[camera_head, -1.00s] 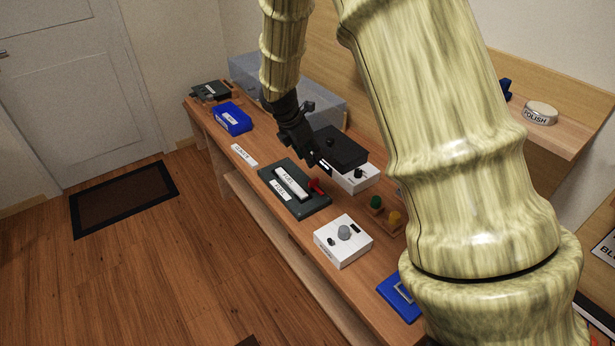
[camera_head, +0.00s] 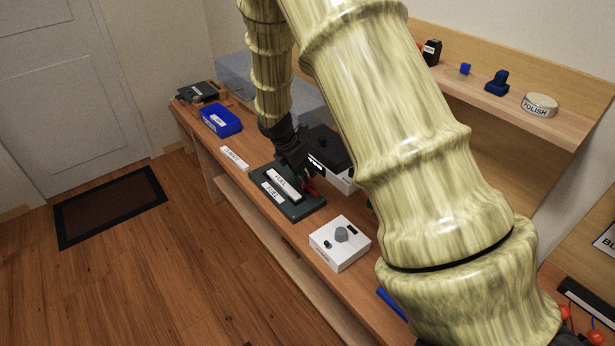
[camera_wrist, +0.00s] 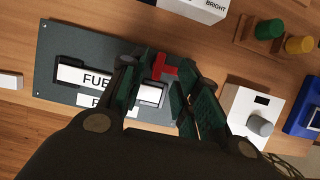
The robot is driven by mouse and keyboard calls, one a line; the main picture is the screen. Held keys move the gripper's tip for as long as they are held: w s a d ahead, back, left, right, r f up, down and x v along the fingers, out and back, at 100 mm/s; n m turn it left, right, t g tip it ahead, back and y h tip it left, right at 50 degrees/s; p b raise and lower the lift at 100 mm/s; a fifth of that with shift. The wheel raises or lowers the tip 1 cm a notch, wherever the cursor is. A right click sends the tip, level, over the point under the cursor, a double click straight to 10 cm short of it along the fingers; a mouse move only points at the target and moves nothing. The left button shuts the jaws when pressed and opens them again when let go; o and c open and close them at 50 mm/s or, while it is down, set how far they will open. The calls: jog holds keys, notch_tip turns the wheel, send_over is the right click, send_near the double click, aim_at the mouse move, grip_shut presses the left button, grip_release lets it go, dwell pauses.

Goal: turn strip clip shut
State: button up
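The dark green panel (camera_head: 309,207) lies on the bench with a white FUEL strip (camera_head: 284,184) on it and a second FUEL label below. In the wrist view the panel (camera_wrist: 62,40) carries the strip (camera_wrist: 85,77) and a red clip (camera_wrist: 162,68) near the strip's right end. The red clip also shows in the head view (camera_head: 309,186), partly hidden by my gripper. My gripper (camera_wrist: 170,76) is open over the panel, its fingers to the left and right of the clip in the wrist view. Contact with the clip cannot be told.
A white box with a grey knob (camera_head: 341,234) stands to the right of the panel. A white box with a black top (camera_head: 328,150) stands behind. Green (camera_wrist: 268,28) and yellow (camera_wrist: 299,44) pegs are farther right. A blue bin (camera_head: 221,120) lies left.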

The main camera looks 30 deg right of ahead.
aim_at(311, 189)
jog(key=shift+p+x, duration=0.35)
jog(key=shift+x, duration=1.95)
grip_shut()
